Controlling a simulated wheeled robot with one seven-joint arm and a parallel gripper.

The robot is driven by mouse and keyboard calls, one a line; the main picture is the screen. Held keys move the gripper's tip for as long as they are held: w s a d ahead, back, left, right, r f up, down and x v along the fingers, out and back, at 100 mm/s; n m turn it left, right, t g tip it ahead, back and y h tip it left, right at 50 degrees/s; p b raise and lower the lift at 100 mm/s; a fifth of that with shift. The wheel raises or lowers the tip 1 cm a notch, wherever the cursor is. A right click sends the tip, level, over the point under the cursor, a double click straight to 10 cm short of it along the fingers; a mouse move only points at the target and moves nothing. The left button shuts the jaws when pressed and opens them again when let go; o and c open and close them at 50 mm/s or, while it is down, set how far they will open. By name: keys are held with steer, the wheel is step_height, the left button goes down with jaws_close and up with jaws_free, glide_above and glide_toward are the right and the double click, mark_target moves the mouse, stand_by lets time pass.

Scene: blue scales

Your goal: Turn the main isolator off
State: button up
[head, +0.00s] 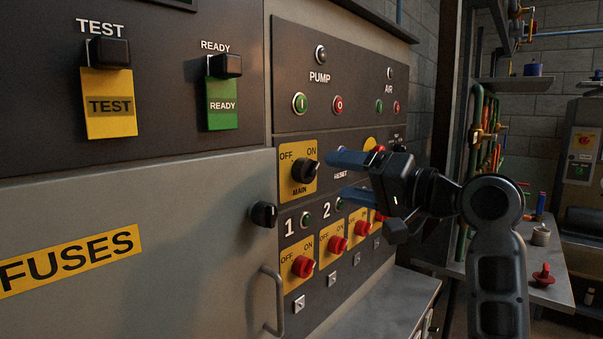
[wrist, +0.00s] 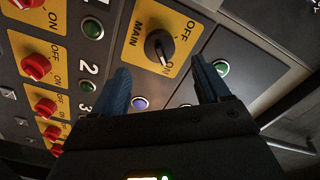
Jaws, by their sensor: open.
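The main isolator is a black rotary knob (head: 304,171) on a yellow plate marked OFF, ON and MAIN. Its white pointer mark is turned toward ON. In the wrist view the knob (wrist: 158,46) sits just ahead, between the lines of the two fingers, with its pointer toward ON. My gripper (head: 334,175) is open and empty, its blue fingers pointing at the knob from the right. In the wrist view my gripper (wrist: 160,70) shows a gap between its fingertips, and they are apart from the knob. Nothing hides the knob.
Below are several red knobs (head: 303,266) on yellow plates. Pump buttons (head: 300,103) are above. A black latch knob (head: 263,214) and a handle (head: 279,300) stick out from the grey FUSES door (head: 190,230) at left. A grey shelf (head: 385,305) lies below the panel.

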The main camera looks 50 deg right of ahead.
mark_target(314, 173)
steer(key=w+p, duration=0.1)
steer(key=w, duration=0.6)
steer(key=shift+a, duration=0.1)
steer(key=shift+s, duration=0.1)
steer(key=c, duration=1)
